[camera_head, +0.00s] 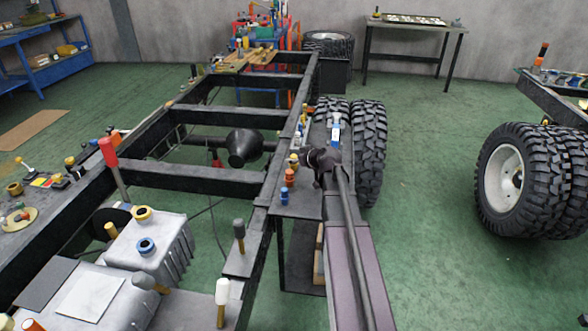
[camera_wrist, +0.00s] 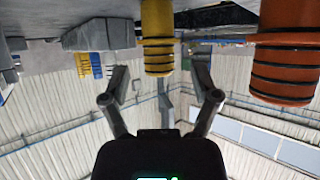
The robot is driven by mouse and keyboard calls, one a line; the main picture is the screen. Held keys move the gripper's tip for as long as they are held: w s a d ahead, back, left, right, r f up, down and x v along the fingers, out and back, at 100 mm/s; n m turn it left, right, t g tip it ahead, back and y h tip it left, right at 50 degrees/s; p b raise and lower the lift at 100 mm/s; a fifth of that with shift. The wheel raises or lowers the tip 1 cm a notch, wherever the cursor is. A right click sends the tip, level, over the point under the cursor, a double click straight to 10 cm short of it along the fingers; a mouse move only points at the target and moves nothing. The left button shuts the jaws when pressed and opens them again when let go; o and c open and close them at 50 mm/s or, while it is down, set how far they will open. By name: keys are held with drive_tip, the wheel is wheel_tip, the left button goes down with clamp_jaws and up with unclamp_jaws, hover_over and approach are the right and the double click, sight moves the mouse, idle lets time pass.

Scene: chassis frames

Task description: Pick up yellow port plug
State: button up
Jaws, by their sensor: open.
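The yellow port plug (camera_wrist: 157,42) has dark rings around it and shows at the top middle of the wrist view, which looks upside down. My gripper (camera_wrist: 161,80) is open, with one finger on each side of the plug's line and its free end between or just beyond the fingertips. I cannot tell whether they touch. In the head view a small yellow plug (camera_head: 294,160) stands on a dark plate beside the chassis rail, just left of my gripper (camera_head: 312,158).
An orange ringed plug (camera_wrist: 285,55) stands close to the right in the wrist view. In the head view an orange plug (camera_head: 289,175) and a blue one (camera_head: 284,193) stand in front of the yellow one. Big tyres (camera_head: 368,145) are behind my arm.

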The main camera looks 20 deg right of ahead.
drive_tip(key=shift+x, duration=1.05)
clamp_jaws()
